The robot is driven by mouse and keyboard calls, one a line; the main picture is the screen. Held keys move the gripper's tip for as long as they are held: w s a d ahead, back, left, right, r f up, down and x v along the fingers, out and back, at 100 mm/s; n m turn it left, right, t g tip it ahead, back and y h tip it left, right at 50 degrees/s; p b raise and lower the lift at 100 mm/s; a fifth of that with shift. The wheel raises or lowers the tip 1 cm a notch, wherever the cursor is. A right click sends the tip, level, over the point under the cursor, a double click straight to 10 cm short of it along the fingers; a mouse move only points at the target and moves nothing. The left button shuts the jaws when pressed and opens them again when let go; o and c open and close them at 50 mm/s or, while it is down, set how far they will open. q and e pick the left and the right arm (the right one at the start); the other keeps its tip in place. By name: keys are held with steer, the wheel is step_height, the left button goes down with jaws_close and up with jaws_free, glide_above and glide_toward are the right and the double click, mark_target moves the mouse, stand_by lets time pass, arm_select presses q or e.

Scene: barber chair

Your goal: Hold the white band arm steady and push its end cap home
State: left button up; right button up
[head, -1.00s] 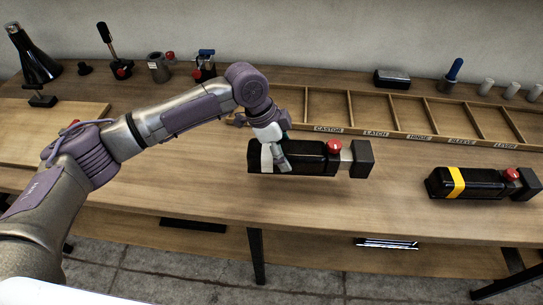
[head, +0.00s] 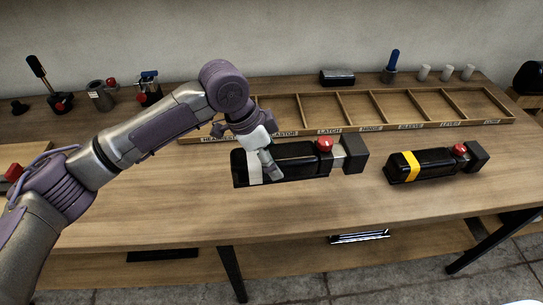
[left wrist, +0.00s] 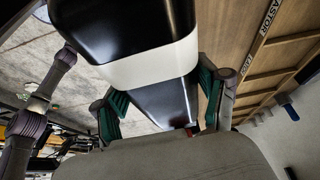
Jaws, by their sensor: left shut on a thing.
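The white band arm (head: 297,162) is a long black block with a white band (head: 254,168) near its left end. It lies level over the front half of the bench; I cannot tell whether it touches the top. A red knob (head: 324,144) sits near its right end. Its black end cap (head: 355,152) stands out on a pale grey stem, with a gap between cap and body. My left gripper (head: 266,163) is shut on the arm near the band. In the left wrist view its fingers (left wrist: 161,104) flank the black body beside the band. My right gripper is out of view.
A yellow band arm (head: 432,165) lies close to the right of the end cap. A labelled wooden tray (head: 468,124) runs behind. Several small tools and a clamp (head: 150,86) stand at the back. The bench front (head: 180,222) is clear.

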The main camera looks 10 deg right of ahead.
arm_select(q)
steer(key=shift+w+a+f, duration=0.4)
steer(key=shift+a+f, duration=0.4)
steer(key=shift+a, duration=0.05)
steer(key=shift+w+a+f, duration=0.45)
steer(key=shift+a+f, duration=0.35)
steer(key=shift+a, duration=0.1)
steer(key=shift+w+a+f, duration=0.4)
steer(key=shift+a+f, duration=0.4)
steer(key=shift+a, duration=0.05)
steer(key=shift+w+a+f+b, duration=0.15)
steer(key=shift+w+a+f, duration=0.25)
steer(key=shift+a+f, duration=0.45)
steer(key=shift+w+a+f+b, duration=0.2)
steer(key=shift+w+a+f, duration=0.2)
steer(key=shift+a+f, duration=0.45)
steer(key=shift+w+a+f+b, duration=0.15)
steer(key=shift+w+a+f, duration=0.25)
steer(key=shift+a+f, duration=0.45)
steer(key=shift+a+r, duration=0.1)
steer(key=shift+r, duration=0.05)
steer(key=shift+f, duration=0.65)
